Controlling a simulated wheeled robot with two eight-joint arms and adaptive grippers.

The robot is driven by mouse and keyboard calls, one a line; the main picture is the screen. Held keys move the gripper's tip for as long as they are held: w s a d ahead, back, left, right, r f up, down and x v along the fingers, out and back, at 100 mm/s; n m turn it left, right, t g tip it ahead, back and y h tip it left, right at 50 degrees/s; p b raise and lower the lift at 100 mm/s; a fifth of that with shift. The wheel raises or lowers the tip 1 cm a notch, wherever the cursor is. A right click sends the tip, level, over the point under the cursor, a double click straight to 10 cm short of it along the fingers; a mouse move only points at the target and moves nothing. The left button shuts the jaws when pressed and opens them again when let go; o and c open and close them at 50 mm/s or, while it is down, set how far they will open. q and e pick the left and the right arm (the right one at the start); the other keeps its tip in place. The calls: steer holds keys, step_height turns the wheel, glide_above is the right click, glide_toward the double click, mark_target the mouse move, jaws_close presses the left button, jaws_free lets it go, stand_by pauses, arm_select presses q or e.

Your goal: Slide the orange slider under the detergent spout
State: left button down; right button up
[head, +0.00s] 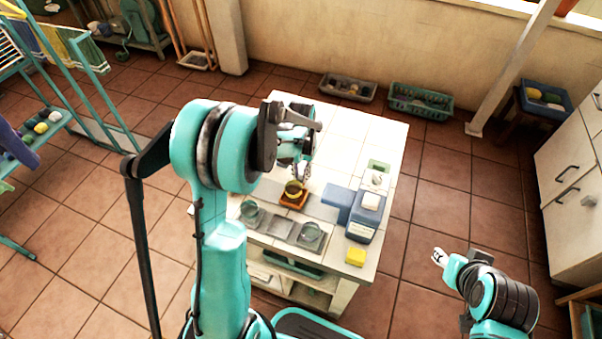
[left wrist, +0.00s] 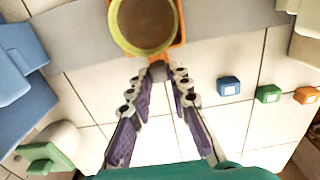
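The orange slider (head: 291,203) sits on the grey strip of the white-tiled counter and carries a round yellowish cup (head: 293,188). In the left wrist view the cup (left wrist: 145,24) is at the top, with an orange edge of the slider (left wrist: 177,56) beside it. The blue detergent dispenser (head: 360,228) stands to the right of the slider; its spout is not clear. My left gripper (left wrist: 162,76) is open on the slider's far side, with a small grey knob (left wrist: 158,71) between its fingertips. My right gripper (head: 439,257) is off the counter's right side, its fingers too small to judge.
A yellow block (head: 356,257) lies at the counter's front right corner. Glass bowls (head: 311,237) stand on the grey strip nearer me. Small blue (left wrist: 229,86), green (left wrist: 268,94) and orange (left wrist: 306,95) cubes lie on the tiles.

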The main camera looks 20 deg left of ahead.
arm_select(q)
steer(key=d, duration=1.1)
steer(key=shift+w+d, duration=0.15)
steer(key=shift+w, duration=0.2)
steer(key=c, duration=1.4)
jaws_free()
steer(key=shift+d, duration=0.15)
steer(key=shift+r, duration=0.25)
step_height(320, 180, up, 11)
steer(key=shift+r, duration=0.2)
